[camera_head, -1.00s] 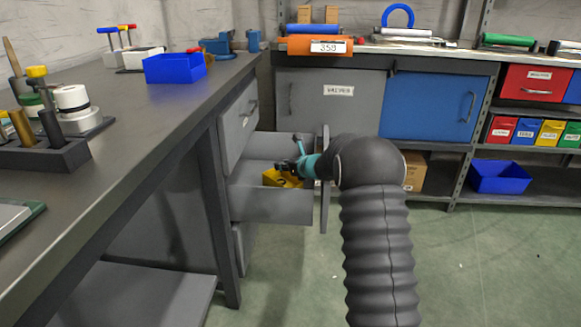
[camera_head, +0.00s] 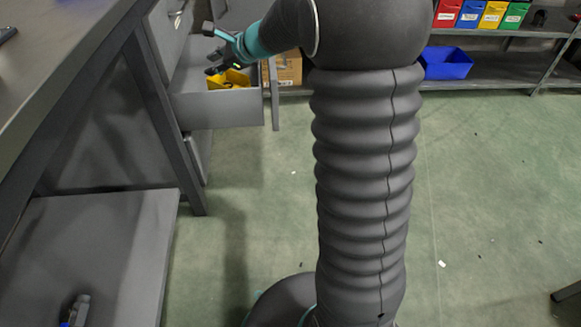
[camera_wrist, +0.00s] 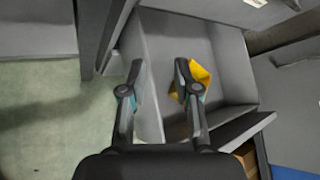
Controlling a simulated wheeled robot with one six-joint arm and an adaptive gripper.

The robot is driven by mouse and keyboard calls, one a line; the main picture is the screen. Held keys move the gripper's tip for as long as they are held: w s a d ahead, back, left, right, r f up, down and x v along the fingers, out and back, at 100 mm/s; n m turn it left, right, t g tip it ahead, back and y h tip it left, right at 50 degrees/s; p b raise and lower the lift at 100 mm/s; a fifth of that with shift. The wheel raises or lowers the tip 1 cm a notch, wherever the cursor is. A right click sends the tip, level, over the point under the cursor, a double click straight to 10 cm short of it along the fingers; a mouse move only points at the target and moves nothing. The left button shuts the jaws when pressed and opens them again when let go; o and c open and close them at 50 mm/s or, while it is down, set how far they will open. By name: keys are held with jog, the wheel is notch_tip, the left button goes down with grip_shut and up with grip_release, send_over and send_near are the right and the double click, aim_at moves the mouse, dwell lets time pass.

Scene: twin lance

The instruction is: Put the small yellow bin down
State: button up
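The small yellow bin (camera_head: 230,79) sits inside an open grey drawer (camera_head: 215,109) under the workbench. In the wrist view the yellow bin (camera_wrist: 200,78) is partly hidden behind the right finger. My gripper (camera_head: 213,63) is just above and to the left of the bin in the head view. In the wrist view my gripper (camera_wrist: 158,68) has its fingers wide apart with nothing held between them. The bin lies at the right finger, not between the two. I cannot tell whether that finger touches it.
The grey workbench (camera_head: 60,70) and its lower shelf (camera_head: 100,250) are on the left. A blue bin (camera_head: 446,63) stands on a low shelf at the back right, below several coloured bins. A cardboard box (camera_head: 287,69) is behind the drawer. The green floor at right is mostly clear.

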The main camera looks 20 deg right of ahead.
jog(key=s+a+r+n+g+h, duration=0.15)
jog(key=s+n, duration=0.45)
jog(key=s, duration=0.6)
jog(key=s+a+r+n+g+h, duration=0.1)
jog(key=s+r+n+g, duration=0.1)
jog(key=s+n, duration=0.65)
jog(key=s+d+f+n+h, duration=0.2)
jog(key=s+d+n, duration=0.1)
jog(key=s, duration=0.7)
jog(key=s+d+f+n+h, duration=0.2)
jog(key=s+d+n, duration=0.1)
jog(key=s, duration=0.7)
jog(key=shift+f+h, duration=0.2)
jog(key=shift+h, duration=0.15)
